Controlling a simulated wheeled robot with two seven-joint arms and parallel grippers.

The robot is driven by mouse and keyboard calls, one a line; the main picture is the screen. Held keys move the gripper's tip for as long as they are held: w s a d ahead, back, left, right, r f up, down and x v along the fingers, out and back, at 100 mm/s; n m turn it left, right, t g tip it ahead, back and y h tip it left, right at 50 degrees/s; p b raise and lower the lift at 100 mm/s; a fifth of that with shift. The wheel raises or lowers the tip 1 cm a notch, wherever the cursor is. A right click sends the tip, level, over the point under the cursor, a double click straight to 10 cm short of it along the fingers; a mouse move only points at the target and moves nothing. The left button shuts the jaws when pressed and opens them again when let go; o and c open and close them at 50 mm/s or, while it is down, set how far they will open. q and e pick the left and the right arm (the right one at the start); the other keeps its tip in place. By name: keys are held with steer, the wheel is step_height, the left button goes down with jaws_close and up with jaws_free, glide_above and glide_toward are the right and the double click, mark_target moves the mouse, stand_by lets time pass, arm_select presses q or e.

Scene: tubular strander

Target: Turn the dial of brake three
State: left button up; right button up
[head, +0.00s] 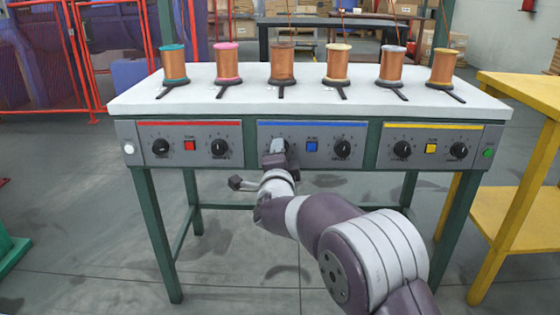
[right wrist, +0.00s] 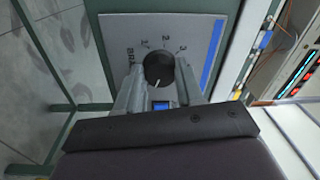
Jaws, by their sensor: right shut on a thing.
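The bench's blue-striped middle panel (head: 327,134) carries a left dial, a blue button (head: 311,146) and a right dial (head: 342,148). My right gripper (head: 279,147) is at the left dial and hides most of it in the head view. In the right wrist view the black round dial (right wrist: 158,67) sits between the two grey fingers of my right gripper (right wrist: 158,80), which is shut on it. Its white pointer mark points down in that picture. Scale numbers and part of a "BRA" label show around it. My left gripper is not in view.
A red-striped panel (head: 203,134) and a yellow-striped panel (head: 450,136) with similar dials flank the middle one. Several copper spools stand on the white bench top (head: 310,92). A yellow table (head: 530,90) stands at the right. The floor before the bench is clear.

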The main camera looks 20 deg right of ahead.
steer(key=shift+f+m+b, duration=0.15)
steer(key=shift+m+b, duration=0.15)
steer(key=shift+m, duration=0.6)
steer(key=o, duration=1)
steer(key=shift+o, duration=0.2)
steer(key=p+v, duration=0.4)
steer(key=v, duration=0.8)
steer(key=shift+s+a+p, duration=0.2)
steer(key=shift+s+p, duration=0.1)
steer(key=shift+s, duration=0.05)
